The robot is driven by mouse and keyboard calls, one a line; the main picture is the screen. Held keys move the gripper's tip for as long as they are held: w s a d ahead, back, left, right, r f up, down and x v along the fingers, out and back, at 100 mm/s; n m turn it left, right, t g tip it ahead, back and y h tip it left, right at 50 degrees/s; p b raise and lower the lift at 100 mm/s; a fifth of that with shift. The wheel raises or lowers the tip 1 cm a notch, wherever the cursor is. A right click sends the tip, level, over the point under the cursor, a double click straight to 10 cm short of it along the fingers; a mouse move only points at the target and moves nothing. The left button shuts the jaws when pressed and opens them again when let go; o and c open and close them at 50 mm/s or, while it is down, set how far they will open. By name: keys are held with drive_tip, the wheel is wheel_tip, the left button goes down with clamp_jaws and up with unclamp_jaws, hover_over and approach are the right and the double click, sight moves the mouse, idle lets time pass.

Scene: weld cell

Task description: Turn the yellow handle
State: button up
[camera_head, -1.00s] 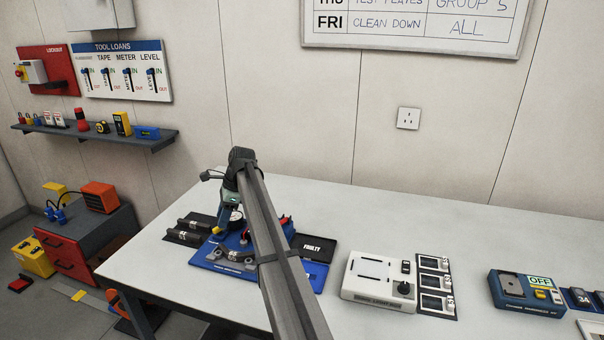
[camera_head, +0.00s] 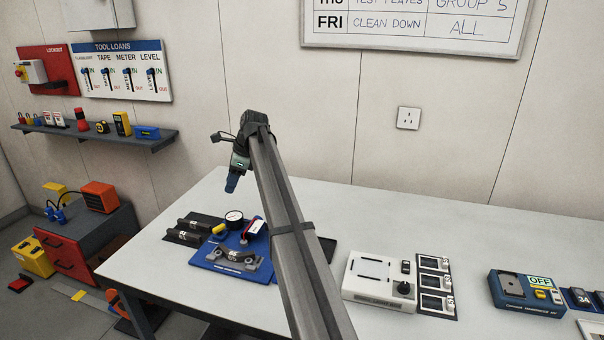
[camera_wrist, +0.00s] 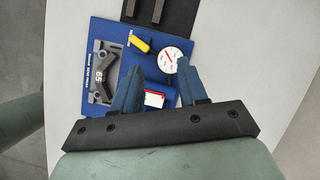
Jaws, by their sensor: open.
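The yellow handle (camera_head: 219,228) is a short bar on the blue board (camera_head: 215,262) on the table. It lies beside a round white gauge (camera_head: 234,216). In the wrist view the yellow handle (camera_wrist: 139,43) lies slanted, beyond my fingertips and left of the gauge (camera_wrist: 171,60). My gripper (camera_head: 231,186) points down in the air above the board, apart from the handle. In the wrist view my gripper (camera_wrist: 158,68) has its two blue fingers spread with nothing held between them.
A grey bracket marked 65 (camera_wrist: 102,77) and a red and white item (camera_wrist: 154,99) are on the board near the handle. Dark bars (camera_head: 187,230) lie behind left. A white box with a knob (camera_head: 380,280) stands right. The table between the board and wall is clear.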

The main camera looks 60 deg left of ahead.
drive_tip(key=w+d+m+y, duration=0.1)
drive_tip(key=w+d, duration=0.2)
drive_tip(key=w, duration=0.3)
drive_tip(key=w+d+r+m+t+y, duration=0.1)
drive_tip(key=w+d+m+y, duration=0.1)
drive_tip(key=w, duration=0.5)
drive_tip(key=w+d+r+m+t+y, duration=0.1)
drive_tip(key=w+d, duration=0.3)
drive_tip(key=w, duration=0.2)
drive_tip(key=shift+w+d+r+m+y, duration=0.2)
drive_tip(key=shift+d+m+y, duration=0.1)
drive_tip(key=shift+d+m, duration=0.1)
drive_tip(key=shift+s+a, duration=0.1)
